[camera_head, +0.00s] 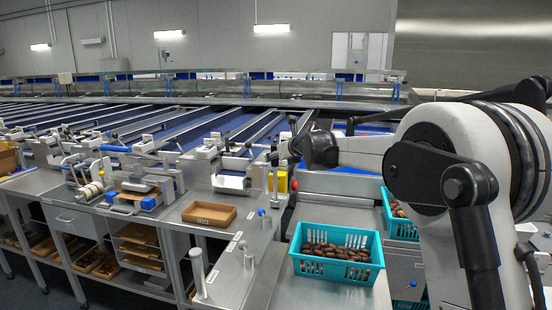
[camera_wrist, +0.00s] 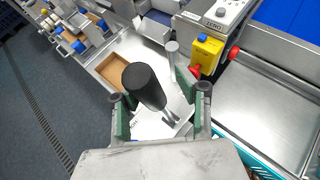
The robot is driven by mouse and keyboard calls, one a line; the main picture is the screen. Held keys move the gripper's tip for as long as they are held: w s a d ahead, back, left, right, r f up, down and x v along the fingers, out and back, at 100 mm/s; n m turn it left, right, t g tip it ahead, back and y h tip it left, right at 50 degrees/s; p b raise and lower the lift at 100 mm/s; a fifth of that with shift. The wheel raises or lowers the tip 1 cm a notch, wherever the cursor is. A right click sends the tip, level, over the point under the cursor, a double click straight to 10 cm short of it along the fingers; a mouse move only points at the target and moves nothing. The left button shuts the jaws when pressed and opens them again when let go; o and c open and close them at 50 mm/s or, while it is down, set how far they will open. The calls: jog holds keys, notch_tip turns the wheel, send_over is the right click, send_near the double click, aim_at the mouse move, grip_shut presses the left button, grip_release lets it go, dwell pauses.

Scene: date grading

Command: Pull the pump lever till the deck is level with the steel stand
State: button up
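My gripper (camera_wrist: 161,100) is open in the wrist view, its two green-padded fingers apart. A black cylindrical handle (camera_wrist: 145,84) on a thin steel rod, apparently the pump lever, shows between and beyond the fingers; I cannot tell whether they touch it. In the head view my gripper (camera_head: 279,157) is small and dark above the bench's right end; its fingers are unclear there. A teal crate of dates (camera_head: 337,269) stands on a steel surface (camera_head: 318,296). I cannot tell for sure which surface is the deck and which the stand.
A brown tray (camera_head: 209,214) lies on the steel bench. A second teal crate (camera_head: 402,227) stands right, partly hidden by my arm. Small posts with knobs (camera_head: 262,212) rise from the bench.

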jog(key=s+d+r+n+h, duration=0.1)
jog(key=s+d+r+n, duration=0.2)
jog(key=s, duration=0.4)
jog(key=s+d+r+n, duration=0.1)
jog(key=s+d+n, duration=0.1)
jog(key=s+d, duration=0.4)
jog(key=s+d+r+n+h, duration=0.1)
jog(key=s+d+r+n, duration=0.15)
jog(key=s, duration=0.55)
jog(key=s+d+f+n+g+h, duration=0.1)
jog(key=s+d+f+n, duration=0.4)
jog(key=s, duration=0.7)
jog(key=s+d+f+n+g+h, duration=0.1)
jog(key=s+d+f+n, duration=0.3)
jog(key=s+n, duration=0.5)
jog(key=s+d+f+n+g+h, duration=0.1)
jog(key=s+d+f+n+h, duration=0.2)
jog(key=s, duration=1.2)
notch_tip(320, 180, down, 5)
jog(key=d+n, duration=0.2)
jog(key=n, duration=0.2)
jog(key=shift+s+d+n, duration=0.2)
jog(key=shift+d+n, duration=0.1)
jog(key=shift+n, duration=0.05)
